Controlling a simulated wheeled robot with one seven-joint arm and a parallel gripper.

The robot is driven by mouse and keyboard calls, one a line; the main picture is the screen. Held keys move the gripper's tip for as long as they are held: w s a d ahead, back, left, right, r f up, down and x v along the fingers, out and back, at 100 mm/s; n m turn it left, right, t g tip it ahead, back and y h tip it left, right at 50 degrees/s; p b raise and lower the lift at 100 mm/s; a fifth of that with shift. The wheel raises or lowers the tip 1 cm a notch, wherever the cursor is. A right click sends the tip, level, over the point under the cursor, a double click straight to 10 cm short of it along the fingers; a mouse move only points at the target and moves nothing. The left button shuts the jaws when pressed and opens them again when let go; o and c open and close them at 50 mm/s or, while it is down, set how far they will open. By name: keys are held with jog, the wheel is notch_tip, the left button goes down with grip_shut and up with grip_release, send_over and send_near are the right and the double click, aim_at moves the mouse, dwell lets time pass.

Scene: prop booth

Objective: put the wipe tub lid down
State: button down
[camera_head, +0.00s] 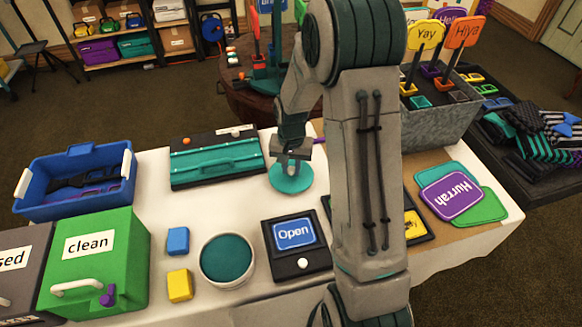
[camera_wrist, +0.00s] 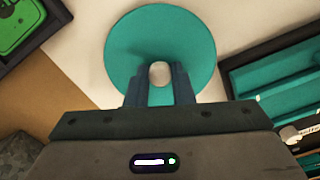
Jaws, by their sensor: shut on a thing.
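The wipe tub lid is a round teal disc (camera_head: 291,180) with a small pale knob in its middle. My gripper (camera_head: 291,163) is shut on the knob and holds the lid level over the white table, behind the tub and to its right. I cannot tell whether the lid touches the cloth. In the wrist view the lid (camera_wrist: 160,25) fills the top middle, with the fingers of my gripper (camera_wrist: 160,88) on either side of the knob. A round white tub (camera_head: 226,260), teal inside, stands uncovered at the front of the table.
A teal-and-black case (camera_head: 216,158) lies left of the lid. A blue sponge (camera_head: 178,241), a yellow sponge (camera_head: 180,285), a green "clean" box (camera_head: 92,262) and a blue bin (camera_head: 75,183) are further left. An "Open" sign (camera_head: 295,234) is right of the tub. Bare cloth lies between.

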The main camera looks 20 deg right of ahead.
jog(key=shift+f, duration=0.4)
jog(key=shift+f, duration=0.15)
jog(key=c, duration=1.3)
grip_release()
jog(key=shift+o, duration=0.2)
